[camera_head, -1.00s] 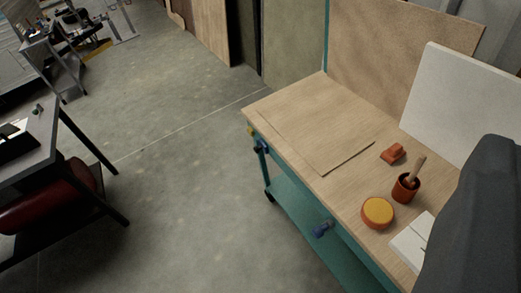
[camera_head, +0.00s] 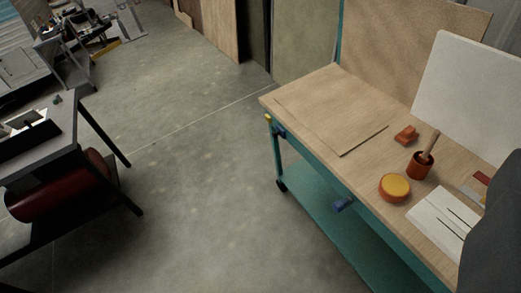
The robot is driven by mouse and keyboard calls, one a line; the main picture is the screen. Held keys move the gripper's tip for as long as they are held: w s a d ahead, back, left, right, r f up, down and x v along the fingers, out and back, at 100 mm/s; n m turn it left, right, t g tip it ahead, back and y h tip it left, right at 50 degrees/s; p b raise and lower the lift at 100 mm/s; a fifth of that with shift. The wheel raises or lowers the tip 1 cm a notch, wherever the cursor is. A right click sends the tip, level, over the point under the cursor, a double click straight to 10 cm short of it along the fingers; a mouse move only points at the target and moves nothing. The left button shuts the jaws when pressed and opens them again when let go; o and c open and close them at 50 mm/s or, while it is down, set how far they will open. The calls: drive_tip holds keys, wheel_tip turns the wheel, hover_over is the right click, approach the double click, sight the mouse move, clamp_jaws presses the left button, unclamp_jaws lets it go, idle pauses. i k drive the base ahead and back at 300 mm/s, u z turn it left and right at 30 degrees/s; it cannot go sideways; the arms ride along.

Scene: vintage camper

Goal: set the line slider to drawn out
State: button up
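I cannot pick out a line slider for sure in this view. A white panel with dark slots (camera_head: 440,222) lies on the wooden bench top at the right, partly cut off by a dark grey shape that seems to be part of my own arm. A dark table (camera_head: 62,143) at the left bears a black-edged item with a white part (camera_head: 32,126), too small to make out. My gripper's fingers do not show.
The wooden bench (camera_head: 325,110) on a teal frame bears an orange round tin (camera_head: 394,188), a red pot with a brush (camera_head: 420,166) and a small orange block (camera_head: 405,134). A red cylinder (camera_head: 60,190) sits under the dark table. Concrete floor between them is clear.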

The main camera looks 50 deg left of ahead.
sight(281, 132)
drive_tip(key=k, duration=0.9)
drive_tip(key=u, duration=0.55)
drive_tip(key=i, duration=2.25)
drive_tip(key=z, duration=0.45)
